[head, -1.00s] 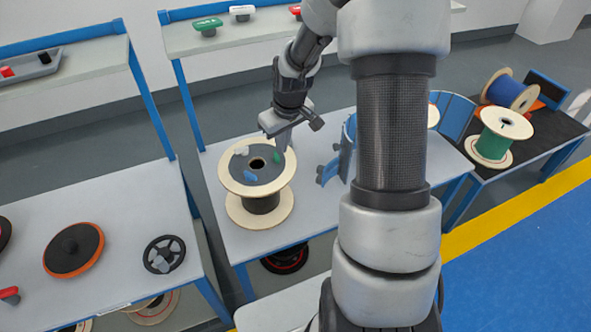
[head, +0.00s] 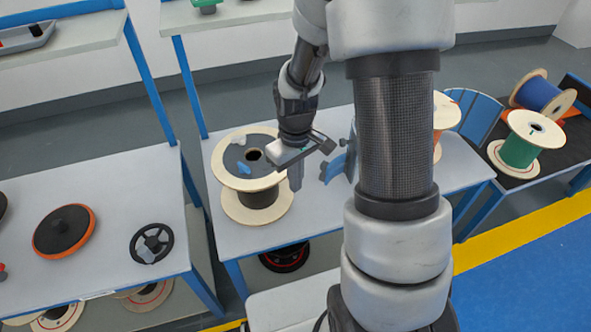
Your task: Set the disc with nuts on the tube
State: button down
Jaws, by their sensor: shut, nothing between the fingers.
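A wooden cable spool (head: 256,212) stands upright on the middle table. A dark grey disc (head: 236,158) with a centre hole lies on its upper flange. A grey-white piece (head: 238,138) and a blue piece (head: 244,169) sit on the disc, perhaps its nuts; they are too small to tell. My gripper (head: 296,184) is shut and empty, pointing down at the right edge of the spool and hiding part of the disc. I cannot tell whether it touches the spool. No separate tube can be made out; the disc's hole (head: 254,155) is dark inside.
A blue curved part (head: 335,167) stands right of my gripper, partly behind my arm. The left table holds an orange-rimmed disc (head: 64,232) and a black spoked wheel (head: 151,243). Table space in front of the spool is free.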

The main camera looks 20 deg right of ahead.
aim_at(281, 178)
jog(key=shift+w+a+f, duration=0.25)
jog(key=shift+w+f, duration=0.3)
jog(key=shift+w, duration=0.1)
jog(key=shift+w+a+f, duration=0.25)
jog(key=shift+w+f, duration=0.25)
jog(key=shift+w, duration=0.1)
jog(key=shift+w+a+f, duration=0.25)
jog(key=shift+w+f, duration=0.3)
jog(key=shift+w, duration=0.1)
jog(key=shift+w+a, duration=0.2)
jog(key=shift+w, duration=0.3)
jog(key=shift+w+a, duration=0.2)
jog(key=shift+w, duration=0.25)
